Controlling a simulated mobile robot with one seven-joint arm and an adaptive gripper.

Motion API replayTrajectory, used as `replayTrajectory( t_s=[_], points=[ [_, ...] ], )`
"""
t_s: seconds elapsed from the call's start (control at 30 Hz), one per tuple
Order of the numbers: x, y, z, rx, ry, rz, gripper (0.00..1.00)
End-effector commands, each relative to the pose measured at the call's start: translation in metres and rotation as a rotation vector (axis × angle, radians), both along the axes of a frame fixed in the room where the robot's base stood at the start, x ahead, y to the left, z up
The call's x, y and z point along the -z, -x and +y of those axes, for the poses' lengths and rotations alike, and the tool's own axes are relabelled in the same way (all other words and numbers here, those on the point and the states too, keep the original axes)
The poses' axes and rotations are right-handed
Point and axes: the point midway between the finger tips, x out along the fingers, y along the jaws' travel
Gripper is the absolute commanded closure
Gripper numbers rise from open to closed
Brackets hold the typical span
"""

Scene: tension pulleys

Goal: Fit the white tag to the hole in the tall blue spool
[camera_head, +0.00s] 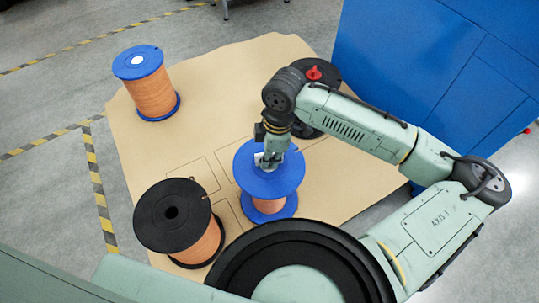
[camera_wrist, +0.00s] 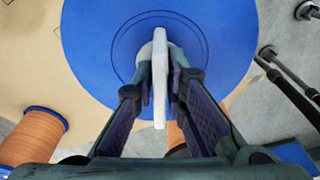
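A blue spool with orange winding (camera_head: 270,180) stands upright near the middle of the mat, directly under my gripper (camera_head: 271,160). Its blue top flange (camera_wrist: 215,45) fills the middle of the wrist view. The white tag (camera_wrist: 160,75) is held on edge between my fingers (camera_wrist: 158,88), over the flange's centre. A rounded white part shows beside it. The tag and fingers hide the hole, so I cannot tell whether the tag is in it. Another blue spool (camera_head: 151,82) stands at the back left with a white disc (camera_head: 137,60) at its top centre.
A black spool (camera_head: 172,215) stands at the front left. Another black-flanged spool (camera_head: 322,76) with a red piece (camera_head: 314,73) is partly behind my arm. The brown mat (camera_head: 215,75) is clear between the back spools. A blue cabinet (camera_head: 430,60) stands at the right.

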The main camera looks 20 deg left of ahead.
Motion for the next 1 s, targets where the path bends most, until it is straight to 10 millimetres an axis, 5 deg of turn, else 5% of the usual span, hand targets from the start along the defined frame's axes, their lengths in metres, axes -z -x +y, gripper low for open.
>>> replayTrajectory(
  t_s=[0.23, 0.63, 1.0],
  points=[
    [0.000, 0.000, 0.000, 0.000, 0.000, 0.000, 0.69],
    [-0.007, -0.001, -0.001, 0.000, 0.000, -0.001, 0.69],
    [-0.079, -0.005, -0.008, 0.000, 0.000, -0.003, 0.69]
  ],
)
